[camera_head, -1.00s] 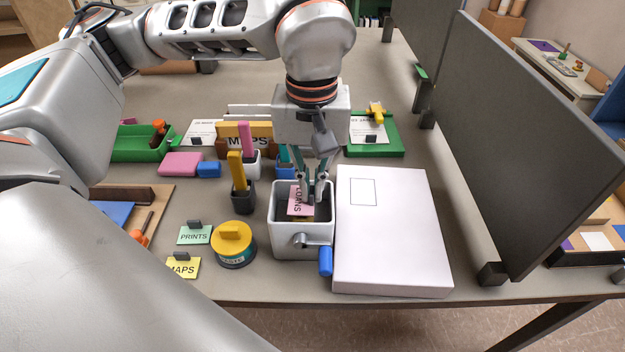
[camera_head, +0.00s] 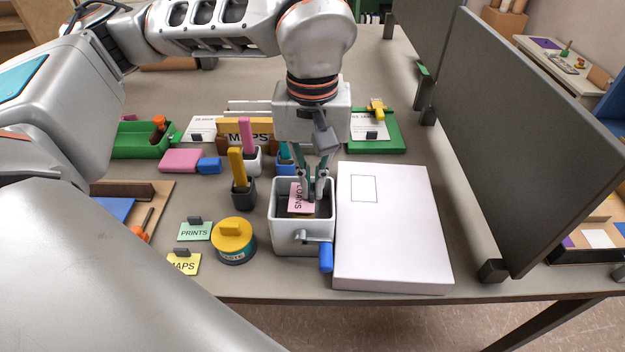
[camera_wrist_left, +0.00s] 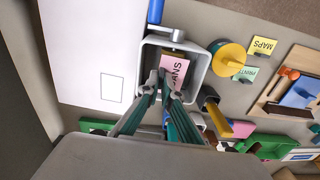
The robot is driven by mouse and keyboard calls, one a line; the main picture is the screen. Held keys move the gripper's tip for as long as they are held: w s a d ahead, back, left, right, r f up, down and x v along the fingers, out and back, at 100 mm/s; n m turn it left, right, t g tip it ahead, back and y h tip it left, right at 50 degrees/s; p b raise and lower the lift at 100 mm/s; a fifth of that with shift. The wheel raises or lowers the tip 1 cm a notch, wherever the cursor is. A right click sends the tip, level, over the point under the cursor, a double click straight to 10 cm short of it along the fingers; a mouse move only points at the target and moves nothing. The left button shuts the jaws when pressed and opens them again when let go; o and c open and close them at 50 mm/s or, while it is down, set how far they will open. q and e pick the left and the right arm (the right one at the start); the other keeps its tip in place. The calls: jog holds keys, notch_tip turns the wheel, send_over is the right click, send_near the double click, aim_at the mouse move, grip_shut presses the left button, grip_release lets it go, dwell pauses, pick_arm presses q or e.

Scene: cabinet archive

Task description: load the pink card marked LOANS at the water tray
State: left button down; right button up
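The pink card marked LOANS (camera_head: 300,200) is inside a light grey open box (camera_head: 288,243), which has a grey stub on its front and may be the water tray. In the left wrist view the card (camera_wrist_left: 173,66) lies in the box (camera_wrist_left: 197,63), partly covered by my fingers. My left gripper (camera_head: 314,192) points down into the box with its fingertips at the card. A small gap shows between the fingertips; whether they grip the card's tab is hidden. My right gripper is not in view.
A large white box (camera_head: 392,265) stands close on the right, with a blue handle (camera_head: 326,258) between. A yellow-lidded jar (camera_head: 233,238), a dark cup (camera_head: 243,193), and PRINTS (camera_head: 195,232) and MAPS (camera_head: 184,264) cards stand left. A dark panel (camera_head: 530,150) rises at right.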

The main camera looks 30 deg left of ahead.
aim_at(313, 186)
pick_arm(q)
jog(key=shift+f, duration=0.35)
dwell(0.3)
jog(key=shift+f, duration=0.1)
dwell(0.9)
notch_tip(313, 186, up, 2)
jog(key=shift+p, duration=0.5)
jog(key=shift+r+p, duration=1.9)
jog(key=shift+r, duration=0.7)
